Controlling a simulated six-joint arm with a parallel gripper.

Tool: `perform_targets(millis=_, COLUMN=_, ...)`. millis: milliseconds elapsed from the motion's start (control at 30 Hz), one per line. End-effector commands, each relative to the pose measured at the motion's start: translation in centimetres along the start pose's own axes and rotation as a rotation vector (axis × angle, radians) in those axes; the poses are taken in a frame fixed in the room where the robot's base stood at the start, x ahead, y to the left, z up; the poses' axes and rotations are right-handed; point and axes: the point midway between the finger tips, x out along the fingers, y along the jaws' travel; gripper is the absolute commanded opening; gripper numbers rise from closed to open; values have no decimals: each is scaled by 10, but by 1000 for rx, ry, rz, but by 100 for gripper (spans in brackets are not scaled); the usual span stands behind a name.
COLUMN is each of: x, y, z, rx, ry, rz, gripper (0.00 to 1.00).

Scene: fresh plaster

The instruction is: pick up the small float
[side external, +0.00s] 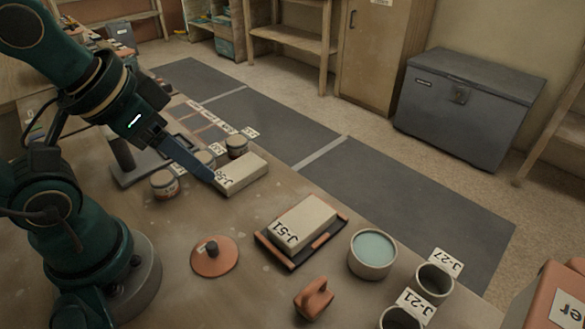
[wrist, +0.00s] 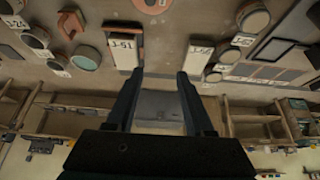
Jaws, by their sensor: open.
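An orange block with a raised loop handle (side external: 313,300) sits on the bench at the front middle; it looks like the small float. In the wrist view it shows at the upper left (wrist: 72,24). A round orange disc with a dark knob (side external: 212,257) lies left of it and is also float-like. My gripper (side external: 211,179) is at the near end of a pale labelled block, well behind and left of the orange block; I cannot tell if it touches the pale block. In the wrist view my gripper (wrist: 161,73) has its fingers apart with nothing between them.
The pale labelled block (side external: 243,172) lies by my fingers. A J-51 block (side external: 304,222) lies on a dark orange-edged tray (side external: 342,220). A tub of pale green stuff (side external: 372,255) and pots (side external: 434,280) stand to the right. Jars (side external: 165,184) stand left.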

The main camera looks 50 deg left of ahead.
Motion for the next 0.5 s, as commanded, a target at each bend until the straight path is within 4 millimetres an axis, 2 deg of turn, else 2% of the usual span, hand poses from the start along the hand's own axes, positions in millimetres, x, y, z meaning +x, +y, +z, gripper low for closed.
perform_targets(millis=33, x=0, y=0, z=0, rx=0, ry=0, rz=0, gripper=57)
perform_targets(millis=100, x=0, y=0, z=0, rx=0, ry=0, rz=0, gripper=84)
perform_targets(millis=500, x=0, y=0, z=0, rx=-33, ry=-1, rz=0, gripper=85)
